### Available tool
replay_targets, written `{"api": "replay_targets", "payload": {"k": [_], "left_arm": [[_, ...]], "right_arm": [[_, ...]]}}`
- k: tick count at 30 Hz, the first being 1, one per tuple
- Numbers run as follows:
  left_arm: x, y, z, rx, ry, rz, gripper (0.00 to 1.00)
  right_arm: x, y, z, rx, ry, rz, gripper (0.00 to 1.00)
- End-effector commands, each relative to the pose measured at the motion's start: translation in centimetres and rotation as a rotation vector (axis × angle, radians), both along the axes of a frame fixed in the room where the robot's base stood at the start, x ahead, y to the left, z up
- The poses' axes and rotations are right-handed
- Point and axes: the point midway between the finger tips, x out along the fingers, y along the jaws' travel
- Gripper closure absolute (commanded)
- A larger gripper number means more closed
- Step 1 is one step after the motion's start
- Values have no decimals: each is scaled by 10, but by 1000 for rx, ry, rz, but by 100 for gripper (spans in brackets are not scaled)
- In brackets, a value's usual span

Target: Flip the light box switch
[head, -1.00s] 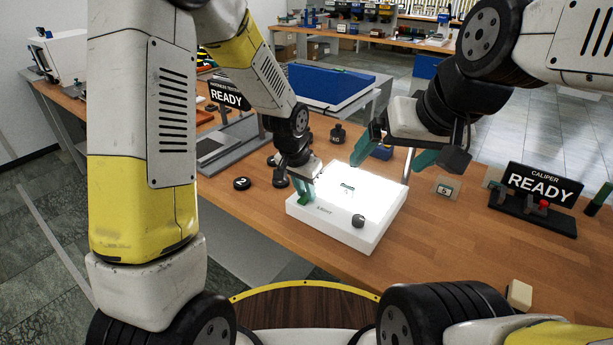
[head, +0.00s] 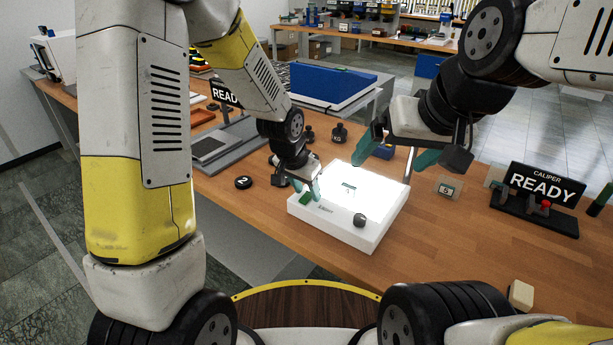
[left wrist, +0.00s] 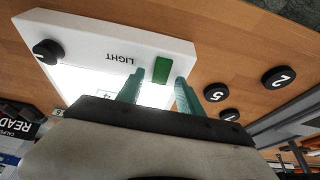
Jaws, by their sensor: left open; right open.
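The light box (head: 375,237) is a white slab on the wooden bench, and its top panel glows bright white. Its green switch (head: 304,198) sits near the left corner; in the left wrist view the switch (left wrist: 162,70) is beside the word LIGHT. A black knob (head: 360,219) stands on the near side of the box. My left gripper (head: 308,186) is open just above the switch. In the left wrist view its teal fingers (left wrist: 160,88) lie either side of the switch's near end; contact cannot be told. My right gripper (head: 397,154) is open and empty above the bench, behind the box.
Black numbered discs (head: 243,183) lie left of the box, and a black weight (head: 339,134) stands behind it. A small card (head: 449,187) and the caliper stand with a READY sign (head: 541,187) are to the right.

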Motion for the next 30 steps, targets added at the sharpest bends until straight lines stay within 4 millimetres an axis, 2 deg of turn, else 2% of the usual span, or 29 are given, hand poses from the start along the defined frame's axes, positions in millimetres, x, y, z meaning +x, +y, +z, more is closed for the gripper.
{"api": "replay_targets", "payload": {"k": [13, 18, 26, 30], "left_arm": [[-18, 14, 63, -2, -4, 1, 56], [-21, 16, 71, 0, -1, 1, 56], [-22, 16, 71, 0, -1, 1, 56], [-27, 26, 86, -3, -12, 33, 56]], "right_arm": [[0, 0, 0, 0, 0, 0, 6], [0, 0, 0, 0, 0, 0, 6], [0, 0, 0, 0, 0, 0, 6], [0, 0, 0, 0, 0, 0, 6]]}}
